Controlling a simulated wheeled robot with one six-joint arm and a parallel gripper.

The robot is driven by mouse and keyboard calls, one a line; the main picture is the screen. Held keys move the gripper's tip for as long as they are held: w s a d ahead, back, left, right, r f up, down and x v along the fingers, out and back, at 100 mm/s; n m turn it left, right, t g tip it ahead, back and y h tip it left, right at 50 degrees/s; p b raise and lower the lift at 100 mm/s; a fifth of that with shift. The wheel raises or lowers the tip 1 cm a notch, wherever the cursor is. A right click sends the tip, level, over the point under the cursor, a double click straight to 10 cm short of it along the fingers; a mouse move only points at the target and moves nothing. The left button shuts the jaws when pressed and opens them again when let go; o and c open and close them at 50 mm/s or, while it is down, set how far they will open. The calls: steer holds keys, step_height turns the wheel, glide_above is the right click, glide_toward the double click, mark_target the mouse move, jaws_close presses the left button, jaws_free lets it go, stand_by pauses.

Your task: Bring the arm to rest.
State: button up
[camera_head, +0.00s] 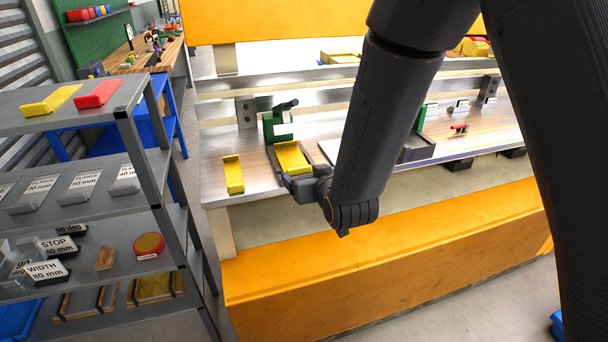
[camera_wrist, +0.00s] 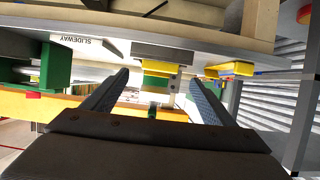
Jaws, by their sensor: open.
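My arm reaches across the front of the orange-framed machine bed. My gripper (camera_head: 285,178) is at its front edge, beside a bent yellow part (camera_head: 293,156) that sits against a green block with a handle (camera_head: 272,127). In the wrist view the two fingers of my gripper (camera_wrist: 158,82) stand wide apart with nothing held between them. Beyond them, the yellow part (camera_wrist: 160,67) and a green piece (camera_wrist: 156,82) show in the gap. In the head view the fingertips are partly hidden by the wrist, and I cannot tell whether they touch anything.
A second yellow part (camera_head: 233,175) lies on the bed (camera_head: 213,190) left of my gripper. A grey shelf rack (camera_head: 60,120) stands close on the left, with yellow and red parts on top. A dark tray (camera_head: 416,148) lies right of my arm. The floor gap (camera_head: 200,180) between rack and machine is narrow.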

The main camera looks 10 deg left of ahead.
steer(key=shift+v, duration=0.8)
